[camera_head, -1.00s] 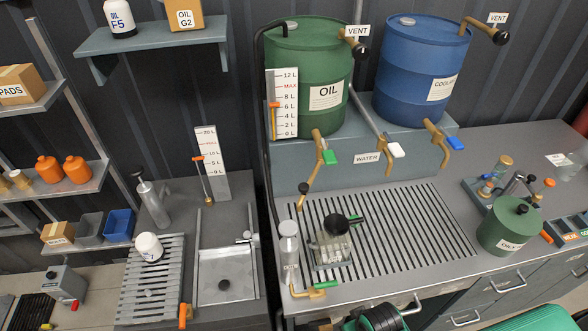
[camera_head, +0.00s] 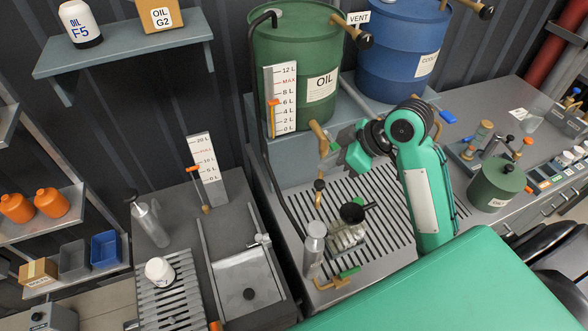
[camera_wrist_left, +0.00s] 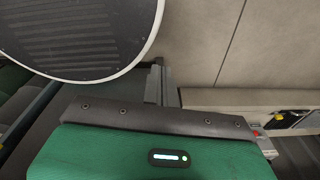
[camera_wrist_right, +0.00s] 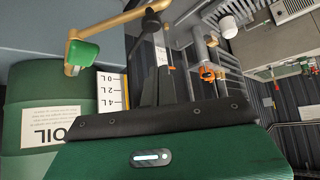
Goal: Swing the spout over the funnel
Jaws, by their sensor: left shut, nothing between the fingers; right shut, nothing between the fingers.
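The brass spout (camera_head: 322,146) hangs from the tap of the green oil drum (camera_head: 297,75). A black knob is on its lower part. In the right wrist view the spout (camera_wrist_right: 118,22) crosses the top, with the green tap handle (camera_wrist_right: 83,52) at left. I take the black-topped piece (camera_head: 352,212) on the clear jar, below and right of the spout's end, for the funnel. My right gripper (camera_head: 334,157) is beside the spout, shut and empty. Its fingertips (camera_wrist_right: 158,42) are close to the black knob; contact is unclear. My left gripper (camera_wrist_left: 160,85) is shut, seen only in its wrist view.
A slatted drain grate (camera_head: 385,195) lies under the jar. A metal bottle (camera_head: 314,243) stands left of the jar. The blue coolant drum (camera_head: 398,50) is behind my right arm. A green can (camera_head: 495,185) stands at right. A sink (camera_head: 247,277) is at left.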

